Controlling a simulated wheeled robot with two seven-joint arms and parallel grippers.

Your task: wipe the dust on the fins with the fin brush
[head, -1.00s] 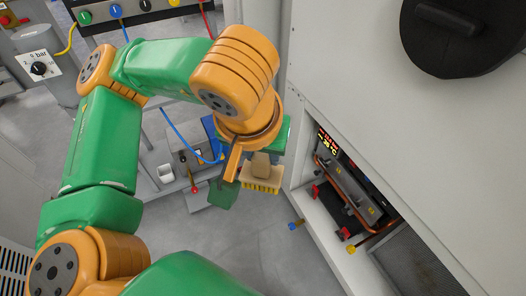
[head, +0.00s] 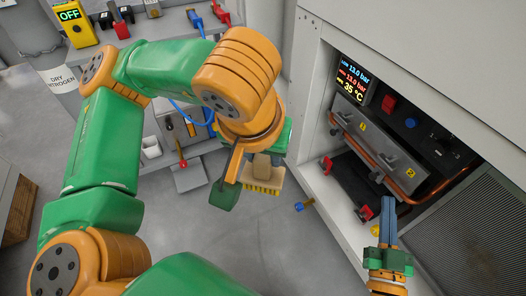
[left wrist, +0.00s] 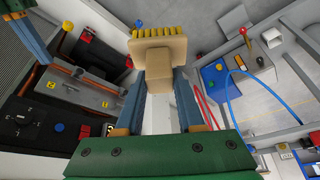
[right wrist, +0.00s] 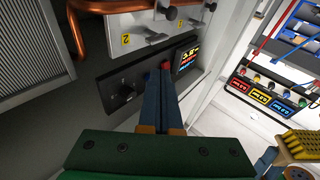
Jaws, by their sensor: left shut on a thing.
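The fin brush (head: 262,178), a tan block with yellow bristles, is held in my left gripper (left wrist: 160,82), well left of the open cabinet. The bristles also show in the left wrist view (left wrist: 158,32), pointing away from the gripper. The fins (head: 452,248) are a grey finely ribbed panel at the cabinet's lower right, also in the right wrist view (right wrist: 40,42). The brush is apart from the fins.
The cabinet holds a lit display (head: 353,80), a grey plate with copper pipe (head: 375,135) and red and blue knobs. A bench with tools stands behind my left arm. Floor between is clear.

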